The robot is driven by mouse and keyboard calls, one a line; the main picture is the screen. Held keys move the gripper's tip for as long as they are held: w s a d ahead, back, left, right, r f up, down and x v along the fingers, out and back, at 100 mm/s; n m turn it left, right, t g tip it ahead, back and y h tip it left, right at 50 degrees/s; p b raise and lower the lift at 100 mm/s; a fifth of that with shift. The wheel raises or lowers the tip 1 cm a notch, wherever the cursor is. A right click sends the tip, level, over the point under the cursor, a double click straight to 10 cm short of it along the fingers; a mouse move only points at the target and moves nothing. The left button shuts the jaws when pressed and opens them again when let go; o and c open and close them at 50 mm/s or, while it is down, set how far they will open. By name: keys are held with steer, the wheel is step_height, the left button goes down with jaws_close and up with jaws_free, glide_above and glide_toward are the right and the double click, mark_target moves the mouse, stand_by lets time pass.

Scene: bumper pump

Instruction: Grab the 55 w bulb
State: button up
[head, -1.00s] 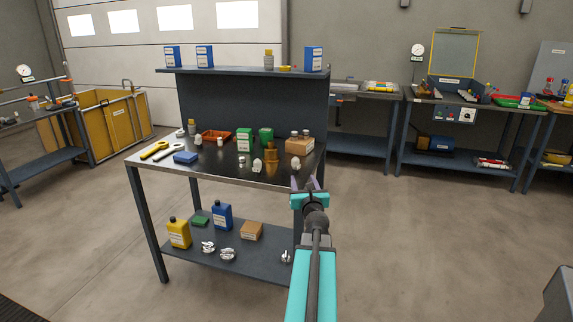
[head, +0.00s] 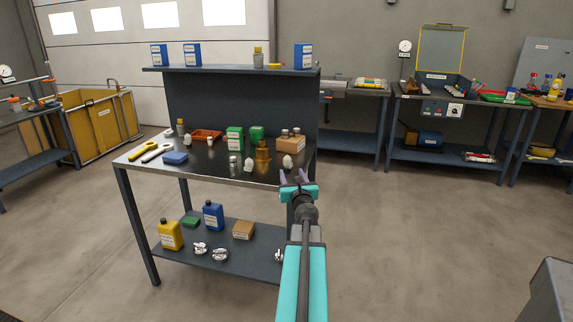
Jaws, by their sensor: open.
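No label reading 55 W is legible, so I cannot tell which item is the 55 w bulb. Small pale, bulb-like items stand on the workbench top: one at the right front (head: 287,161), one near the front middle (head: 249,165), and one farther back left (head: 187,140). A small clear or silvery item (head: 233,163) stands beside the front-middle one. My gripper (head: 296,178) is open, its fingers pointing away from me, at the bench's right front corner in the picture. It appears just below the right-front pale item. Nothing shows between the fingers; the exact gap is unclear.

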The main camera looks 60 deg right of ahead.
mark_target(288, 163)
steer(key=shift+x, duration=3.3)
steer(key=shift+w+p, duration=0.15)
steer(key=shift+p, duration=0.15)
steer(key=shift+p+x, duration=0.4)
steer(key=shift+x, duration=2.1)
steer(key=shift+c, duration=0.3)
steer(key=c, duration=1.1)
